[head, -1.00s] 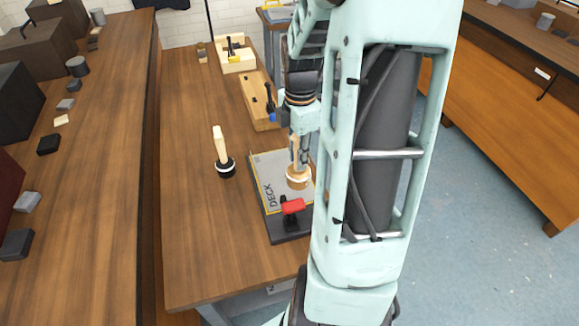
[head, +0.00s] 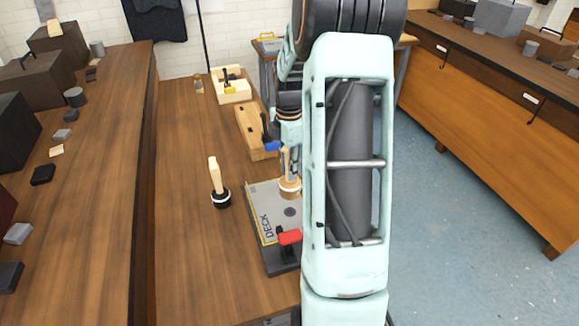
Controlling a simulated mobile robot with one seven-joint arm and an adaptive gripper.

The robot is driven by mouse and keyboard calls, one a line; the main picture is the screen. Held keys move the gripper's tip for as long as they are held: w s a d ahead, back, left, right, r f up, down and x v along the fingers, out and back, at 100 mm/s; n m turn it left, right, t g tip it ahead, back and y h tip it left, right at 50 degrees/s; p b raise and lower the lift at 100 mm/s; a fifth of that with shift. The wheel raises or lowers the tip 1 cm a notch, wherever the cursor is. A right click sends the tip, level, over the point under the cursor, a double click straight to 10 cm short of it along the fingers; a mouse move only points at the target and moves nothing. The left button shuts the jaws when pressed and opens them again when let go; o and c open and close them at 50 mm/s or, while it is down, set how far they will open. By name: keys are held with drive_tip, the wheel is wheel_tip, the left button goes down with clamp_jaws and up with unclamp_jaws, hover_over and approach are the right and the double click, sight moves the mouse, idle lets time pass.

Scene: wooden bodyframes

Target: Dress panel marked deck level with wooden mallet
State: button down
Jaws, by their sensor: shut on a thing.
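The grey panel marked DECK (head: 262,204) has a yellow edge line and lies on a dark base on the workbench, partly hidden by my arm. A dark round spot (head: 290,211) shows on its face. My gripper (head: 288,152) is mostly hidden behind my arm, pointing down. It is shut on the handle of the wooden mallet (head: 290,187), whose tan head with a pale band hangs head-down over the panel's far part. I cannot tell whether the head touches the panel. A second mallet (head: 219,196), with a dark head and white band, stands handle-up left of the panel.
A red-handled clamp (head: 290,236) sits at the panel's near edge. Behind are a wooden block with a blue-and-black tool (head: 250,130) and a wooden tray (head: 233,91). The bench (head: 185,250) is clear at the front left. Another bench with dark blocks runs along the left.

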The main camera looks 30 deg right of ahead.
idle(0.5)
wheel_tip(320, 180, down, 9)
drive_tip(key=b, duration=0.6)
wheel_tip(320, 180, up, 9)
drive_tip(key=p, duration=0.7)
drive_tip(key=shift+f, duration=0.15)
drive_tip(key=s+a+r, duration=0.2)
drive_tip(key=s+a, duration=0.2)
drive_tip(key=s, duration=0.4)
drive_tip(key=shift+p, duration=0.35)
drive_tip(key=shift+s, duration=0.1)
